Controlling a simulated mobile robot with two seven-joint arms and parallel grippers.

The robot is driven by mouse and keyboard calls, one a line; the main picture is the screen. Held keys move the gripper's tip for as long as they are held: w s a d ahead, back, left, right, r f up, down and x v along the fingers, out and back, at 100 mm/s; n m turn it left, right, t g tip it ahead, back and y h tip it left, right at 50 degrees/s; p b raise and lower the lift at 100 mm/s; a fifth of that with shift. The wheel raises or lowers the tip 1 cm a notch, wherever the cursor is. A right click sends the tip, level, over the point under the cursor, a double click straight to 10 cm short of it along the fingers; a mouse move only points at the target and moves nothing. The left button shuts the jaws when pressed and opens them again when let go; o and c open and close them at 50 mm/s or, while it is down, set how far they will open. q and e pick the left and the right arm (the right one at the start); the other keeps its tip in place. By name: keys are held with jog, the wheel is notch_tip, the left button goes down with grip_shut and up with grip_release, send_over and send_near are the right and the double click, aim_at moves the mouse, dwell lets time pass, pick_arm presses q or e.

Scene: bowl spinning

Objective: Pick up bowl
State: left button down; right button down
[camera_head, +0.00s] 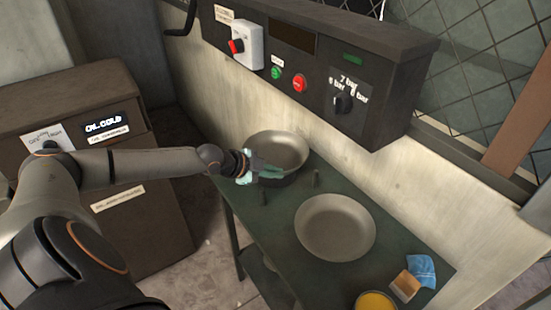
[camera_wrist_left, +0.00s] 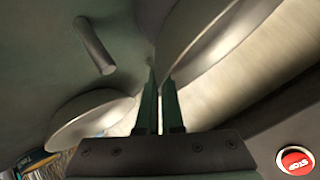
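A grey metal bowl (camera_head: 281,148) is at the far end of the dark green table (camera_head: 262,208), close to the wall. My left gripper (camera_head: 258,168) is at its near-left rim, and the fingers hide part of that edge. In the left wrist view the two thin fingers (camera_wrist_left: 160,100) are close together, with the edge of this bowl (camera_wrist_left: 190,35) running in between their tips. A second metal bowl (camera_head: 335,228) lies on the table, apart from the gripper; it also shows in the wrist view (camera_wrist_left: 85,120). My right gripper is out of view.
A control panel (camera_head: 310,70) with knobs and buttons hangs on the wall above the bowls. A yellow-filled container (camera_head: 375,301), a sponge (camera_head: 405,286) and a blue cloth (camera_head: 422,270) are at the near end. A brown cabinet (camera_head: 150,225) stands left.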

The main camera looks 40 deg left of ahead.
pick_arm(q)
jog(key=shift+r, duration=0.1)
jog(key=shift+r, duration=0.5)
notch_tip(320, 180, up, 2)
jog(key=shift+r, duration=0.2)
jog(key=s+d+v, duration=0.1)
jog(key=d+v, duration=0.1)
jog(key=v, duration=1.4)
jog(key=shift+s+b, duration=0.4)
jog(key=shift+b, duration=0.05)
jog(key=shift+d+f, duration=0.15)
jog(key=shift+d, duration=0.05)
